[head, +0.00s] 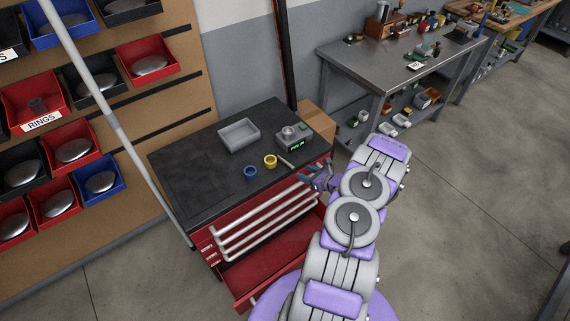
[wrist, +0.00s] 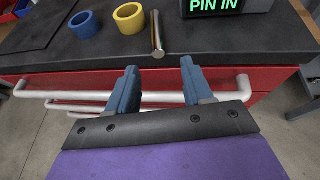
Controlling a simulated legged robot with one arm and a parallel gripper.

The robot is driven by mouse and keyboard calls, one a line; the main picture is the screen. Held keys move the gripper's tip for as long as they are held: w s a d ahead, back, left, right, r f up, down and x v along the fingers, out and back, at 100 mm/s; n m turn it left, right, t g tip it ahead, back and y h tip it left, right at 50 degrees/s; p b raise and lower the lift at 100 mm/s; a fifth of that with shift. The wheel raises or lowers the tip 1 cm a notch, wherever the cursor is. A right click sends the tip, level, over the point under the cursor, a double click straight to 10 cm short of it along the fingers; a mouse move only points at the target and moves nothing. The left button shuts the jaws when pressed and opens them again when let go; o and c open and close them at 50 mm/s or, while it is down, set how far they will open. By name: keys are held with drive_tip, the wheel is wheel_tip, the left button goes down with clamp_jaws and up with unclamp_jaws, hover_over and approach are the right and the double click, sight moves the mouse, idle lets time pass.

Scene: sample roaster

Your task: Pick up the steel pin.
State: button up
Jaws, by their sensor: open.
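The steel pin (wrist: 156,35) lies on the black top of the red tool cabinet, close to its front edge, pointing toward my gripper in the wrist view. In the head view the pin (head: 285,162) shows as a short thin rod beside the yellow ring. My gripper (wrist: 160,82) is open and empty, with its blue fingers apart in front of the cabinet edge. The pin lies beyond the gap between the fingertips, not between them. In the head view my gripper (head: 312,176) is partly hidden by my arm.
A yellow ring (wrist: 129,17) and a blue ring (wrist: 84,24) stand left of the pin. A scale (head: 294,138) reading "PIN IN" in the wrist view and a grey tray (head: 239,134) sit behind. Silver handles (wrist: 80,95) run along the cabinet front; a lower drawer (head: 262,267) is open.

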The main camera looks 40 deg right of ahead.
sight(293, 169)
drive_tip(key=x, duration=0.2)
drive_tip(key=a+b+x, duration=0.1)
drive_tip(key=x, duration=0.1)
drive_tip(key=shift+w, duration=0.1)
drive_tip(key=shift+w+a+r, duration=0.15)
drive_tip(key=shift+w+a, duration=0.1)
drive_tip(key=shift+a, duration=0.05)
drive_tip(key=shift+d+f, duration=0.2)
drive_tip(key=shift+d, duration=0.35)
drive_tip(key=shift+d+f, duration=0.15)
drive_tip(key=shift+d, duration=0.35)
drive_tip(key=shift+c, duration=0.9)
drive_tip(key=shift+s+d+f, duration=0.1)
drive_tip(key=shift+d, duration=0.1)
drive_tip(key=shift+c, duration=1.5)
drive_tip(key=shift+a+r, duration=0.15)
drive_tip(key=shift+a, duration=0.35)
drive_tip(key=shift+a+r, duration=0.2)
drive_tip(key=shift+a, duration=0.3)
clamp_jaws()
drive_tip(key=shift+d, duration=0.15)
